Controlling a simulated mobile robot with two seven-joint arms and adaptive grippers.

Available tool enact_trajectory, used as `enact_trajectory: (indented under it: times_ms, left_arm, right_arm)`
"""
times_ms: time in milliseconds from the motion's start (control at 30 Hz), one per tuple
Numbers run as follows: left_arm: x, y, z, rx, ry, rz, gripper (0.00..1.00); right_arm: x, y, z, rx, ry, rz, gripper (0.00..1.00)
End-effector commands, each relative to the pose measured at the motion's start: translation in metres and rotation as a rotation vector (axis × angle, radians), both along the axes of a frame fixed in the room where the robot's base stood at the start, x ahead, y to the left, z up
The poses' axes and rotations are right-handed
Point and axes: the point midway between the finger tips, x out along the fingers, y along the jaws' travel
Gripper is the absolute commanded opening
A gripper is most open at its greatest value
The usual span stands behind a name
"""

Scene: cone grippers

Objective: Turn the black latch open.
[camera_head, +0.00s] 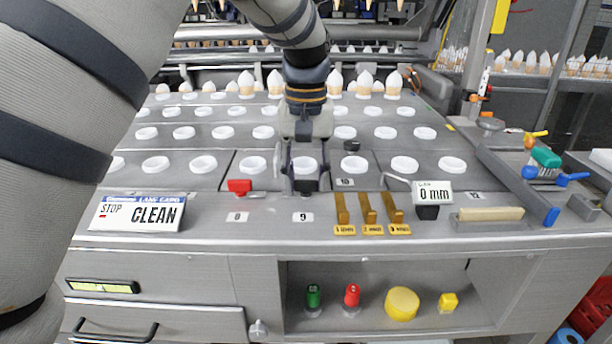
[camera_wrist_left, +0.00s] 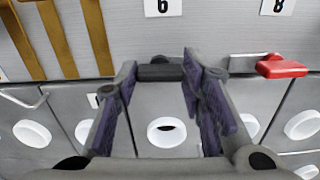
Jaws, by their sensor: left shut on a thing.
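The black latch (camera_wrist_left: 160,72) lies between the two fingertips of my left gripper in the left wrist view, at the front edge of the machine deck by the label read as 9 in the head view. My left gripper (camera_head: 305,184) reaches down over that spot in the head view. Its purple-padded fingers are shut on the latch from both sides. In the head view the fingers mostly hide the latch, so I cannot tell how far it is turned. My right gripper is not in view.
A red latch (camera_head: 240,186) sits to the left by label 8. Three brass tabs (camera_head: 367,210) and a 0 mm gauge (camera_head: 431,195) stand to the right. A CLEAN sign (camera_head: 138,213) is at the left. White ring holes (camera_head: 203,164) fill the deck behind.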

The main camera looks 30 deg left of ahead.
Motion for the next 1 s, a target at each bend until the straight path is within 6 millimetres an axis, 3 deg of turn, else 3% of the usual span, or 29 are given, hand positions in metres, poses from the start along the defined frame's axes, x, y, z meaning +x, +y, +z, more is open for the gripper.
enact_trajectory:
  times_ms: [333, 367, 433, 767, 867, 1000]
  left_arm:
    - [0.0, 0.0, -0.001, 0.0, 0.001, 0.001, 0.09]
    - [0.0, 0.0, -0.001, 0.0, 0.001, 0.001, 0.41]
    - [0.0, 0.0, -0.001, 0.0, 0.001, 0.001, 0.57]
    - [0.0, 0.0, 0.003, 0.0, -0.001, 0.001, 0.57]
    - [0.001, 0.0, 0.02, 0.0, -0.004, 0.001, 0.57]
    - [0.001, 0.0, 0.06, -0.001, -0.007, 0.002, 0.57]
  right_arm:
    - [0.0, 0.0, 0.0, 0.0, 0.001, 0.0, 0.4]
    - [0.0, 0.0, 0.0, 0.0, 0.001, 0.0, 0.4]
    - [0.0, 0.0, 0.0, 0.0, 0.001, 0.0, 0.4]
    - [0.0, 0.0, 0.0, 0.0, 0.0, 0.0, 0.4]
    - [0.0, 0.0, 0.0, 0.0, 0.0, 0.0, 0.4]
    - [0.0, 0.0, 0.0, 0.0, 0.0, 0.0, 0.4]
